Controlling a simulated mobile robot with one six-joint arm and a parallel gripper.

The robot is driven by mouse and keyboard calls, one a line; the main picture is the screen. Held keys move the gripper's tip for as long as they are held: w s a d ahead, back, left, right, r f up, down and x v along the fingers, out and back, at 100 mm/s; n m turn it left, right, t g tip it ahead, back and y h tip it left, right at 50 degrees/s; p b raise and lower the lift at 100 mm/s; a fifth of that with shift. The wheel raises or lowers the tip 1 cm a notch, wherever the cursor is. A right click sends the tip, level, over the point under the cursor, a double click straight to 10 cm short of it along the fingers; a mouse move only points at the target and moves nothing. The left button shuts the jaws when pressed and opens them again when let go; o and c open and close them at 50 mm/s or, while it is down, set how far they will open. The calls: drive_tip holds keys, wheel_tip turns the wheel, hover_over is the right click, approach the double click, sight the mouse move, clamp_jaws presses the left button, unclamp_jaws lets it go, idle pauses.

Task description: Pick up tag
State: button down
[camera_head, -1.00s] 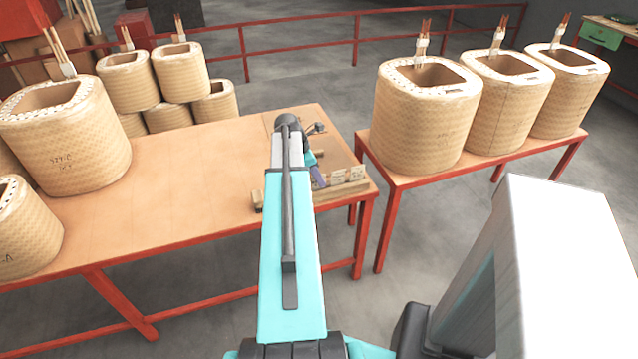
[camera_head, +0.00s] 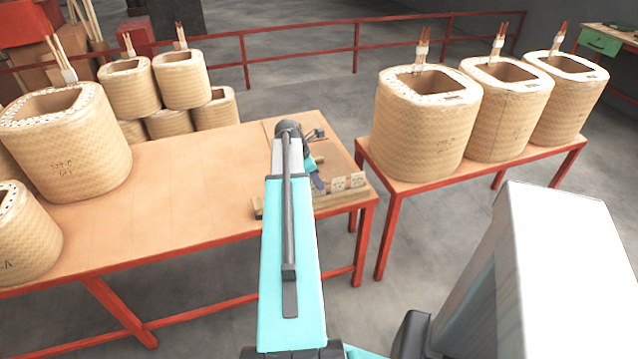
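Several small pale tags (camera_head: 338,184) stand in a row along a wooden rack (camera_head: 345,198) at the right front end of the left table. The leftmost part of the row is partly hidden by my arm. My gripper (camera_head: 318,181) is small in view, just right of my arm, pointing down at the left end of the tag row. I cannot tell whether its fingers are open or touch a tag.
The left table (camera_head: 190,185) has a wide bare top, with large woven coils (camera_head: 65,150) at its left end. Several more coils (camera_head: 425,125) stand on the right table (camera_head: 400,181). A gap separates the tables. A red railing (camera_head: 300,66) runs behind.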

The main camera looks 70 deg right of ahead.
drive_tip(key=shift+r+b, duration=0.3)
drive_tip(key=shift+r, duration=1.35)
drive_tip(key=s+a+b, duration=0.2)
drive_tip(key=a+b, duration=0.1)
drive_tip(key=a, duration=0.4)
drive_tip(key=s+a+r+b, duration=0.1)
drive_tip(key=s+a+b, duration=0.1)
drive_tip(key=a+b, duration=0.2)
drive_tip(key=a, duration=0.3)
drive_tip(key=shift+s+a, duration=0.15)
drive_tip(key=shift+a, duration=0.1)
drive_tip(key=shift+a+r+b, duration=0.15)
drive_tip(key=shift+r+b, duration=0.1)
drive_tip(key=shift+b, duration=0.15)
drive_tip(key=shift+s, duration=0.1)
idle(0.5)
